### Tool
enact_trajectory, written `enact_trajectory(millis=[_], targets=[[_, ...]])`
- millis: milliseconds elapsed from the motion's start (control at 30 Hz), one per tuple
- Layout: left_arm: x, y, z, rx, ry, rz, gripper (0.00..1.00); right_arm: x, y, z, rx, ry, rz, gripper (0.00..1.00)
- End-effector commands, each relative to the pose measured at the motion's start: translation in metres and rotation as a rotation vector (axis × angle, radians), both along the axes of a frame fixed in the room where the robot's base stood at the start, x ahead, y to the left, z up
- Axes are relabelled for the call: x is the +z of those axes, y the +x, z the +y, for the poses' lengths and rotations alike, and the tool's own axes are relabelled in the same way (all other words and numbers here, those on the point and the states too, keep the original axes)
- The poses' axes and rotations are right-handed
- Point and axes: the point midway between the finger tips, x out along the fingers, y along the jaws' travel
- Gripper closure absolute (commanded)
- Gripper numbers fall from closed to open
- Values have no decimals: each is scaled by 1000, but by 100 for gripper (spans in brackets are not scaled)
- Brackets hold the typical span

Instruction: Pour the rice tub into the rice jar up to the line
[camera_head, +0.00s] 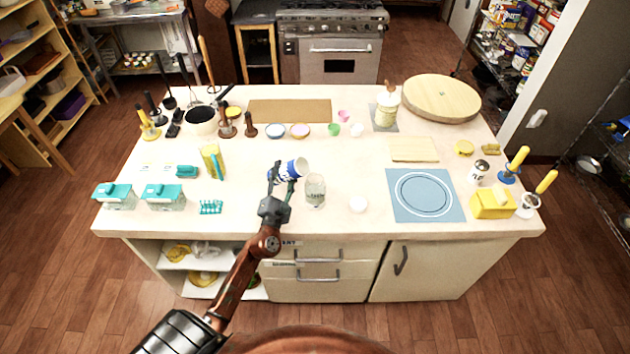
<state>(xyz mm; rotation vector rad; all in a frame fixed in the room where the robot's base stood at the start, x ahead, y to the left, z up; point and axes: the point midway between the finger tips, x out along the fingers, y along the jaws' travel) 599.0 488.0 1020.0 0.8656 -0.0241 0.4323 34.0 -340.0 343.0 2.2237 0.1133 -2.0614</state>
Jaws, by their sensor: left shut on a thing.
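My left gripper (281,179) is shut on the rice tub (292,169), a small white tub with a blue band. The tub is held tilted above the counter, its end toward the upper right. The rice jar (316,190), a clear glass jar with a label, stands upright on the counter just right of the tub. The jar's fill level and line are too small to make out. No stream of rice can be made out between them. My right gripper is not in view.
A white round lid-like piece (358,205) lies right of the jar. A blue mat (423,194) lies farther right. Small bowls (276,131) stand behind the tub. A teal rack (211,207) and teal-lidded boxes (163,197) stand at left. The counter in front of the jar is clear.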

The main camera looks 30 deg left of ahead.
Motion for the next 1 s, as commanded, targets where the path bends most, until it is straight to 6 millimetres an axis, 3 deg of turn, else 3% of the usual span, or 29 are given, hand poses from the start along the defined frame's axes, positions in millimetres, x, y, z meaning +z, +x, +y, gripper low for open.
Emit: enact_trajectory(millis=[1000], targets=[[7, -1, 2, 0, 61, 10, 90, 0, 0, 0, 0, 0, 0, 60]])
